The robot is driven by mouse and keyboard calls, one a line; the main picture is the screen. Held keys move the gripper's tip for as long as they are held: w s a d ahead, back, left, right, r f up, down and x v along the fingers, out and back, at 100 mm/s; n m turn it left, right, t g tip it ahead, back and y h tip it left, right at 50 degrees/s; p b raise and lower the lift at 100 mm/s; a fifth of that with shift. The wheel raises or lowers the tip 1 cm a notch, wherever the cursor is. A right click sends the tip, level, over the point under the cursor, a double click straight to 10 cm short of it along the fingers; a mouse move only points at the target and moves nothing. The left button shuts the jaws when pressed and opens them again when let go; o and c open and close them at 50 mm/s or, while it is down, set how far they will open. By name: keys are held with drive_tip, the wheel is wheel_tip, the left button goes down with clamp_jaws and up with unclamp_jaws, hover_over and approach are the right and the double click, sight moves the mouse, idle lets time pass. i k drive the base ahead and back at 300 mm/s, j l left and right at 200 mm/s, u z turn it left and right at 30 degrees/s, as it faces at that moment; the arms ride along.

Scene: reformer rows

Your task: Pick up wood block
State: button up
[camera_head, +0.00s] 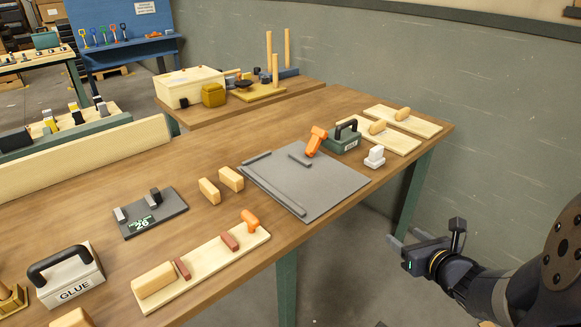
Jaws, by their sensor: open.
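Two small light wood blocks lie side by side on the brown table, left of the grey mat: a nearer wood block (209,191) and another wood block (231,179). More blocks show: one wood block (153,280) on a long pale board (205,266), and one (72,318) cut off at the bottom edge. I cannot tell which one the task names. My gripper (402,240) is open and empty, off the table's right side and well away from all the blocks.
The table (200,150) also holds a grey mat (330,190) with an orange tool (316,141), a dark plate (150,212), a GLUE caddy (68,276) and a green caddy (345,138). A green table leg (287,285) stands near my arm. Bare tabletop shows behind the blocks.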

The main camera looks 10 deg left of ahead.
sight(228, 177)
drive_tip(key=z, duration=0.55)
drive_tip(key=j+z, duration=0.1)
drive_tip(key=z, duration=1.05)
drive_tip(key=j+z, duration=0.15)
drive_tip(key=z, duration=0.95)
drive_tip(key=j+z, duration=0.15)
drive_tip(key=z, duration=1.55)
drive_tip(key=k+j+u, duration=0.2)
drive_tip(key=u, duration=0.65)
drive_tip(key=k+j+u, duration=0.1)
drive_tip(key=u, duration=1.25)
drive_tip(key=j+u, duration=0.15)
drive_tip(key=u, duration=0.55)
drive_tip(key=j+u, duration=0.1)
drive_tip(key=u, duration=0.55)
drive_tip(key=j+u, duration=0.1)
drive_tip(key=u, duration=0.6)
drive_tip(key=j+u, duration=0.1)
drive_tip(key=u, duration=1.25)
drive_tip(key=i, duration=0.05)
